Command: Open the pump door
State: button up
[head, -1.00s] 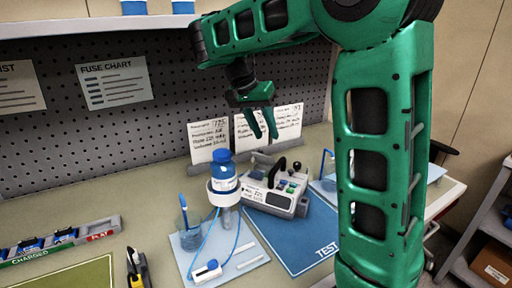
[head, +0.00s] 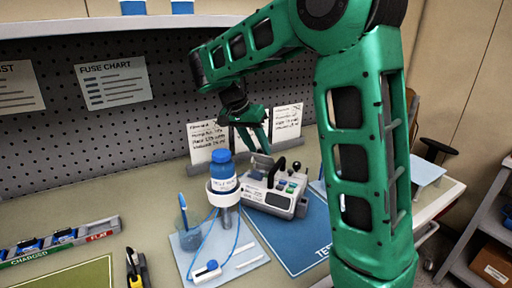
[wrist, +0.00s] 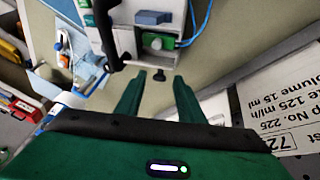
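The infusion pump (head: 270,200) is a light grey box with a dark carry handle and coloured buttons, standing on the blue test mat (head: 305,245). Part of the pump, with a green part and a blue part, shows at the top of the wrist view (wrist: 127,42). A grey flap-like piece stands at its back left; I cannot tell whether this is the door or how far open it is. My gripper (head: 257,151) is above and behind the pump, pointing down. In the wrist view my gripper (wrist: 158,90) has its fingers apart with nothing between them.
A blue-capped bottle (head: 222,172) in a white holder stands left of the pump, with tubing on a pale tray (head: 190,264). Written cards (head: 286,124) lean against the pegboard behind my gripper. A battery rack (head: 60,242) is at far left.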

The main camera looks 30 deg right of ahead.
grip_shut()
jog(key=w+d+f+n+g+y, duration=0.1)
jog(key=w+d+g+y, duration=0.2)
jog(key=d+g+y, duration=0.2)
jog(key=shift+w+d+y, duration=0.15)
jog(key=shift+w+y, duration=0.15)
jog(key=shift+y, duration=1.2)
jog(key=shift+f+g, duration=0.1)
jog(key=shift+g, duration=0.2)
